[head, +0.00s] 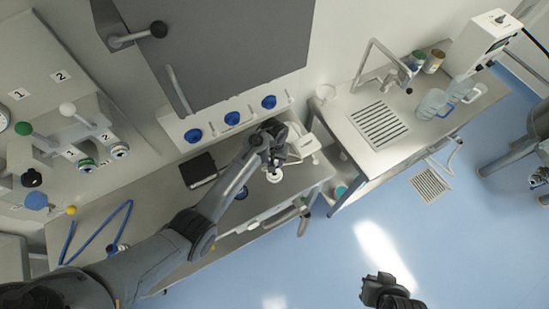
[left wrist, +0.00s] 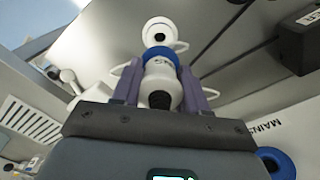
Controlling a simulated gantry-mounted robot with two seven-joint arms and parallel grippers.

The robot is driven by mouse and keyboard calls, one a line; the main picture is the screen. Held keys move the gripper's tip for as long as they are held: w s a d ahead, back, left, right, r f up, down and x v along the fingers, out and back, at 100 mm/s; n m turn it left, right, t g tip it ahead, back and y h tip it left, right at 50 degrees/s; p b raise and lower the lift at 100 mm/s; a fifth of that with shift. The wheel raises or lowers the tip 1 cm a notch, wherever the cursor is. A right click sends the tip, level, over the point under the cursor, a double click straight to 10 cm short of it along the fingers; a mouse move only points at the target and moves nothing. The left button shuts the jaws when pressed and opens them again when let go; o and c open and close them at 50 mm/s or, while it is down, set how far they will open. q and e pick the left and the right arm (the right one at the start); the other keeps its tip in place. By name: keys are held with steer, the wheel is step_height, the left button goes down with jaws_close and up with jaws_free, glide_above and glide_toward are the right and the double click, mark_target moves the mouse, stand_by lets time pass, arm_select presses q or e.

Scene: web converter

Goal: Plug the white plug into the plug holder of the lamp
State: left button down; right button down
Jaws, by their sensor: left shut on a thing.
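My left gripper (head: 272,160) is over the bench in the head view. In the left wrist view its purple fingers (left wrist: 159,90) are shut on the white plug (left wrist: 160,68), which has a blue ring around it. A white round piece with a dark centre (left wrist: 158,31) lies just beyond the plug and in line with it. I cannot tell whether the two touch, or whether this piece is the lamp's plug holder. A white round piece (head: 277,177) also shows below the gripper in the head view. My right gripper (head: 384,290) is over the floor, far from the bench; its fingers are unclear.
A black box (head: 198,168) stands on the bench left of my left gripper. Several blue wall sockets (head: 232,118) line the panel behind. A sink counter (head: 350,120) with a tap and jugs stands to the right. The blue floor (head: 450,240) is mostly clear.

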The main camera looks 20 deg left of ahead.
arm_select(q)
steer(key=shift+r, duration=0.15)
steer(key=shift+f+b, duration=1.75)
steer(key=shift+f, duration=1.15)
steer(key=shift+p, duration=0.75)
steer(key=shift+f+b, duration=1.25)
steer(key=shift+f, duration=0.45)
stand_by(0.4)
steer(key=c, duration=0.5)
jaws_free()
